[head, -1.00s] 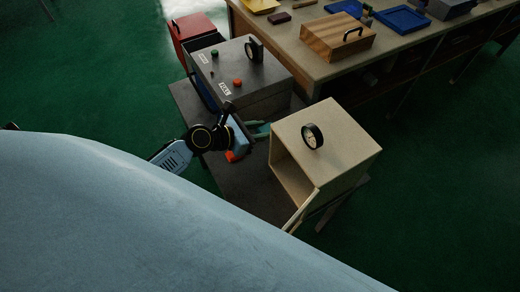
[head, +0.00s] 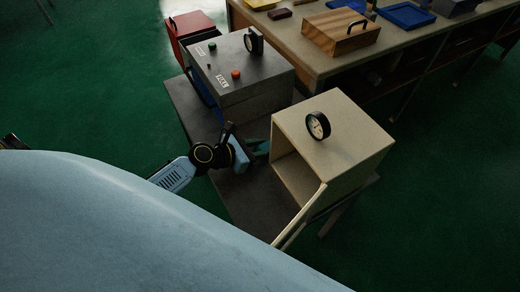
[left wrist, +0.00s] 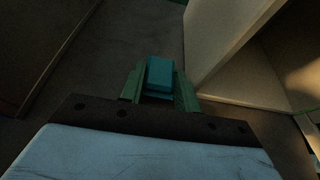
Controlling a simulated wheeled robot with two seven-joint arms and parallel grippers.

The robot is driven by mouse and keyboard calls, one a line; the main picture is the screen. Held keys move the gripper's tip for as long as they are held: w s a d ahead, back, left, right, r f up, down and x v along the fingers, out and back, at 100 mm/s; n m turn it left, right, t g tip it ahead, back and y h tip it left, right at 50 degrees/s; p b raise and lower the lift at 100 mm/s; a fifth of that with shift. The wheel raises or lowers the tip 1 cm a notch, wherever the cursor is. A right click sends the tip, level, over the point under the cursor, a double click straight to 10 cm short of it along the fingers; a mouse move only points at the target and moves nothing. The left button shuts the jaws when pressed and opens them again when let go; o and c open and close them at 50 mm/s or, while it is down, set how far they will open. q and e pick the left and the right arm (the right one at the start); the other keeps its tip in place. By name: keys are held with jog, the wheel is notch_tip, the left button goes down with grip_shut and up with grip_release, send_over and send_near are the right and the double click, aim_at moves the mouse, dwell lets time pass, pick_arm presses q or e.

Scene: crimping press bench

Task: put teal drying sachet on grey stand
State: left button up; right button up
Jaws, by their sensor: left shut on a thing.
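My left gripper (head: 259,148) is shut on the teal drying sachet (left wrist: 160,74), a small block-like teal packet seen between the green fingers in the left wrist view. In the head view the gripper hangs over the dark grey stand top (head: 240,198), in the gap between the grey press box and the beige box. The sachet is hard to tell from the fingers there. I cannot tell if this dark surface is the task's grey stand; no other clear grey stand shows. My right gripper is not in view.
The beige open-fronted box (head: 350,140) with a dial and open door stands close right of the gripper. The grey press box (head: 240,75) with buttons stands behind it. A red box (head: 195,30) and a workbench (head: 290,45) with trays are farther back.

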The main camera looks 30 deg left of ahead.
aim_at(263, 148)
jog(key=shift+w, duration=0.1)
pick_arm(q)
jog(key=shift+f, duration=0.1)
jog(key=o, duration=0.7)
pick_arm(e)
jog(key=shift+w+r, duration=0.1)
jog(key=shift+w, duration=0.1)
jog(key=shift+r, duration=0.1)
pick_arm(q)
jog(key=p+v, duration=0.1)
jog(key=v, duration=0.3)
jog(key=shift+s, duration=0.1)
jog(key=p+v, duration=0.1)
jog(key=v, duration=0.5)
jog(key=shift+s+a, duration=0.15)
jog(key=shift+a, duration=0.05)
jog(key=shift+v, duration=0.8)
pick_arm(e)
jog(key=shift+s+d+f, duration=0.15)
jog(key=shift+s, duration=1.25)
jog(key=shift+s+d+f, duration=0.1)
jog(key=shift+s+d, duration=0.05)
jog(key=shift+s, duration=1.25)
